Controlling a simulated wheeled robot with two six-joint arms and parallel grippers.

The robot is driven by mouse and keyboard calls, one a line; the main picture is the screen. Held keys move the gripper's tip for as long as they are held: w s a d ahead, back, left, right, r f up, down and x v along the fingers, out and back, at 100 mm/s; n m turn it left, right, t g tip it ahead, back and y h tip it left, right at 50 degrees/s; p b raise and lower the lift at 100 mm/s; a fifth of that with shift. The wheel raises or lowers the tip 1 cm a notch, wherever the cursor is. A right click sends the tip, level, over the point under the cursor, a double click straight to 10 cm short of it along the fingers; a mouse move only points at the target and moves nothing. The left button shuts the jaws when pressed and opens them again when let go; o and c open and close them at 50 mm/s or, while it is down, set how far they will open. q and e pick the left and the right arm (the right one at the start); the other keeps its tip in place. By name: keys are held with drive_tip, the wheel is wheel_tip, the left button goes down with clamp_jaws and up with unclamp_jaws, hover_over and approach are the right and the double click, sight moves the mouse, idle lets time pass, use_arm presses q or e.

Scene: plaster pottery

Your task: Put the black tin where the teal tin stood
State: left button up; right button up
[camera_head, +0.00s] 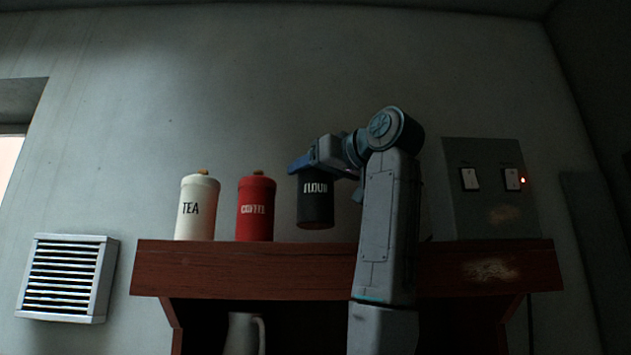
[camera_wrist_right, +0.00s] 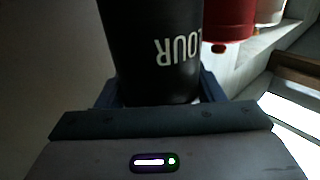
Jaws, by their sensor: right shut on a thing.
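The black tin (camera_head: 316,205), lettered FLOUR, is in my right gripper (camera_head: 322,172), whose jaws are shut around its upper part. Its underside shows and hangs a little above the shelf top, right of the red tin. In the right wrist view the black tin (camera_wrist_right: 150,50) stands upside down in the picture between the two fingers (camera_wrist_right: 158,95). No teal tin shows in either view. My left gripper is not in view.
A red COFFEE tin (camera_head: 256,210) and a white TEA tin (camera_head: 197,208) stand on the brown wooden shelf (camera_head: 200,268). A grey switch box (camera_head: 490,215) is at the right. A pale jug (camera_head: 242,335) is below. My right arm hides part of the shelf.

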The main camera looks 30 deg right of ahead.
sight(313, 192)
drive_tip(key=shift+w+r, duration=0.1)
drive_tip(key=shift+w, duration=0.05)
drive_tip(key=shift+w+r+p, duration=0.1)
drive_tip(key=shift+p, duration=0.2)
drive_tip(key=shift+w+f+p, duration=0.2)
drive_tip(key=shift+p, duration=0.1)
drive_tip(key=f, duration=0.2)
drive_tip(key=f+p, duration=0.1)
drive_tip(key=shift+w+d, duration=0.2)
drive_tip(key=shift+d, duration=0.1)
drive_tip(key=shift+d+f, duration=0.1)
drive_tip(key=shift+f, duration=0.2)
drive_tip(key=shift+s+a, duration=0.15)
drive_tip(key=shift+a, duration=0.05)
drive_tip(key=shift+a+f+b, duration=0.1)
drive_tip(key=shift+f+b, duration=0.1)
drive_tip(key=shift+b, duration=0.1)
drive_tip(key=o, duration=1.1)
drive_tip(key=shift+r, duration=0.1)
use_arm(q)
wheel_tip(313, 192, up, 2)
use_arm(e)
drive_tip(key=shift+o, duration=1)
drive_tip(key=shift+d, duration=0.2)
